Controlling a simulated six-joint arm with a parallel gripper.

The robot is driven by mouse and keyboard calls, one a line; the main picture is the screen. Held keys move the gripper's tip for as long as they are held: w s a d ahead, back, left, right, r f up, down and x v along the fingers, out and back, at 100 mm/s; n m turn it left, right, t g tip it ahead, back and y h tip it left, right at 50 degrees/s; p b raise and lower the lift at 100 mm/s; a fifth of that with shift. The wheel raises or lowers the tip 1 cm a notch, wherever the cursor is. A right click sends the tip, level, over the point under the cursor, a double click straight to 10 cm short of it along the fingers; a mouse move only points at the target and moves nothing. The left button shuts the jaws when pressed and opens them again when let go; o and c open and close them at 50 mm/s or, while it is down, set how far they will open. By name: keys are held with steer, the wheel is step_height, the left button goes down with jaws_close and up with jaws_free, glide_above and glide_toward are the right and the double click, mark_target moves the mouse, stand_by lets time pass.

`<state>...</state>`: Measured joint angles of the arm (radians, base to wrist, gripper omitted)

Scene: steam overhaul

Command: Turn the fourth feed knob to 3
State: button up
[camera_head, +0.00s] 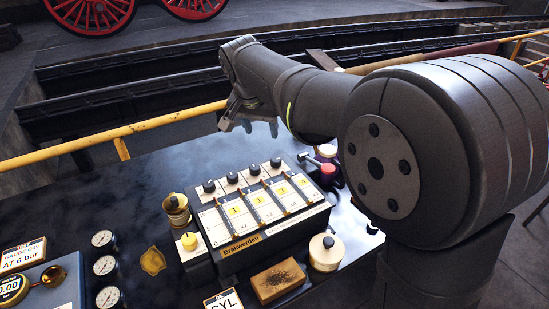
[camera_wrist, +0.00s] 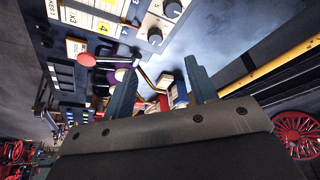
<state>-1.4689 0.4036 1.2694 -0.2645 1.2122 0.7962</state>
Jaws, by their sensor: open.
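A box with a sloped face (camera_head: 262,207) carries a row of black knobs along its back edge. The knob at the right end, which looks like the fourth (camera_head: 276,162), stands on a white plate; a black knob at the box's end also shows in the wrist view (camera_wrist: 155,37). The other knobs include the left-end one (camera_head: 209,187). Their pointer directions are too small to read. My gripper (camera_head: 248,124) is open and empty, above and behind the knob row, apart from it. In the wrist view its two fingers (camera_wrist: 160,88) are spread, with the knobs above the gap.
Gauges (camera_head: 105,265) lie left. A yellow rail (camera_head: 120,133) runs behind. The dark tabletop behind-left is clear.

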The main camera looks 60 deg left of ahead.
mark_target(275, 160)
steer(key=shift+m, duration=0.9)
steer(key=x, duration=0.5)
steer(key=w+x, duration=0.1)
steer(key=x, duration=0.9)
steer(key=shift+w+d+f, duration=0.1)
steer(key=shift+w+f, duration=0.05)
steer(key=shift+w, duration=0.25)
steer(key=shift+t, duration=0.3)
steer(key=c, duration=1)
